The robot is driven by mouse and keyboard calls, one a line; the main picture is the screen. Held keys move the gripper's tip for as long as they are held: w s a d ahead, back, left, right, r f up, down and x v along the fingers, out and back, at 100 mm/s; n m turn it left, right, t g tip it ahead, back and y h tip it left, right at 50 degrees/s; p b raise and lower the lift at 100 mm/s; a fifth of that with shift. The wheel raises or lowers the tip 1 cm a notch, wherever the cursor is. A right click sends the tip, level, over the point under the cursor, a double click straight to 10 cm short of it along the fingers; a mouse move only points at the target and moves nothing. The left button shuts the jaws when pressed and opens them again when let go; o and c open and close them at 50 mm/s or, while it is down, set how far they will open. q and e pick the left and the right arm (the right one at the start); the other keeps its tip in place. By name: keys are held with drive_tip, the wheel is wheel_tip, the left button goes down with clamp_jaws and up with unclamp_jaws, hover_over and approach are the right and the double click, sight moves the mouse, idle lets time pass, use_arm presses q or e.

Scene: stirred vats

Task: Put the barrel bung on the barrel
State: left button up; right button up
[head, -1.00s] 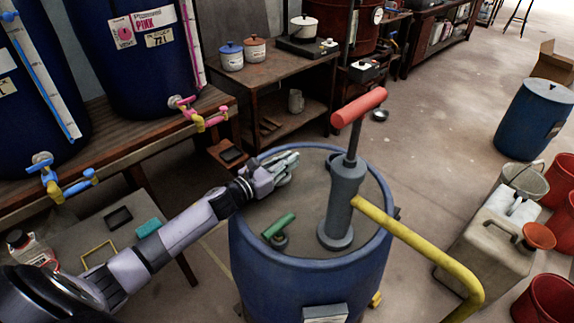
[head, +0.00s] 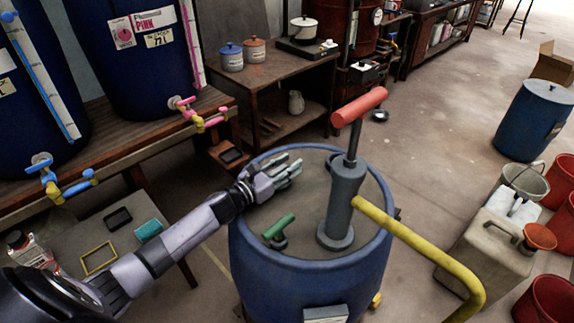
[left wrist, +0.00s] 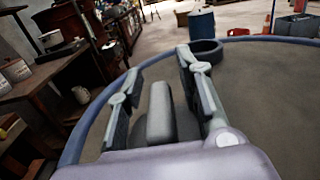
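The blue barrel (head: 305,285) stands in the middle of the head view with a grey hand pump (head: 345,200) upright on its lid. My left gripper (head: 290,168) is over the far left part of the lid. In the left wrist view its two fingers (left wrist: 160,90) are apart. A grey piece with a raised bar, seemingly the barrel bung (left wrist: 160,112), shows between them, with a gap on each side of the bar. In the head view the fingers mostly hide it. A dark ring (left wrist: 206,48) is on the lid beyond. My right gripper is not in view.
A green-handled fitting (head: 279,228) is on the lid near the pump. The pump's yellow pipe (head: 420,241) reaches out to the right. A low table (head: 75,235) stands left, containers and red buckets stand right.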

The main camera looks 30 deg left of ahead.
use_arm(q)
drive_tip(key=shift+r, duration=0.2)
drive_tip(key=v, duration=0.5)
drive_tip(key=b+v, duration=0.1)
drive_tip(key=v, duration=0.4)
drive_tip(key=shift+s+a+f, duration=0.1)
drive_tip(key=shift+s+f, duration=0.1)
drive_tip(key=shift+s+a+r, duration=0.1)
drive_tip(key=shift+s+a, duration=0.15)
drive_tip(key=shift+s, duration=0.45)
drive_tip(key=shift+c, duration=0.4)
